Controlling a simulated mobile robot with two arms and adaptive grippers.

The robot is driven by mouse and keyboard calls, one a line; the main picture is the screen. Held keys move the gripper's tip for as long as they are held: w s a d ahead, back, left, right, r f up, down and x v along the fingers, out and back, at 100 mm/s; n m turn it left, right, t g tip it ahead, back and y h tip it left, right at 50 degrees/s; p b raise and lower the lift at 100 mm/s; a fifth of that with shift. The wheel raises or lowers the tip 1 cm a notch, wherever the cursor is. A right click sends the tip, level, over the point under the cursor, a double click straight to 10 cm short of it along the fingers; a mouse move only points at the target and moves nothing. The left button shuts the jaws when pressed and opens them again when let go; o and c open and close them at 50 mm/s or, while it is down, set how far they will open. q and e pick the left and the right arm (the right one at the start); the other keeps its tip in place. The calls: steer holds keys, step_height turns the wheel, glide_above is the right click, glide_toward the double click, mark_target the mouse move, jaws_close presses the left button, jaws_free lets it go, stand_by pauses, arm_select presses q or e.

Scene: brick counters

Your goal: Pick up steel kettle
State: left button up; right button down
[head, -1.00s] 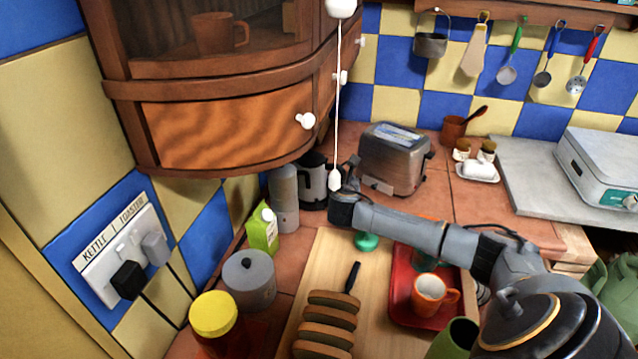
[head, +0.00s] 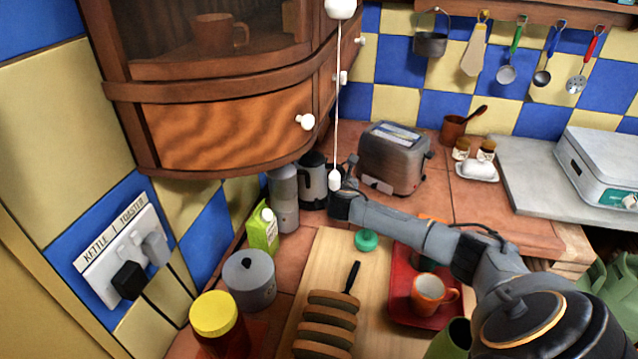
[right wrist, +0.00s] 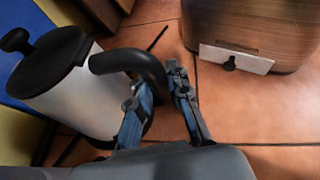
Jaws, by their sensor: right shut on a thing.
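The steel kettle (head: 313,182) stands at the back of the counter below the wall cupboard, partly hidden by a grey cylinder and my right gripper. In the right wrist view the kettle (right wrist: 75,98) has a silvery body, a black lid with a knob and a curved black handle. My right gripper (right wrist: 158,88) is shut on the handle, one finger on each side of it. In the head view this gripper (head: 340,190) is at the kettle's right side. I cannot tell whether the kettle touches the counter. My left gripper is out of view.
A steel toaster (head: 393,158) stands just right of the kettle. A grey cylinder (head: 284,198) and a green carton (head: 263,230) stand to its left. The wall cupboard (head: 230,125) hangs above. A cutting board (head: 330,250) and red tray (head: 400,300) lie in front.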

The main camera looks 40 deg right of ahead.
steer(key=shift+w+r, duration=0.1)
steer(key=shift+r, duration=0.2)
steer(key=shift+r, duration=0.85)
steer(key=s+d+r+b, duration=0.2)
steer(key=s+d+r, duration=0.1)
steer(key=s+r, duration=0.7)
steer(key=shift+s+d+r, duration=0.4)
steer(key=shift+s, duration=1.25)
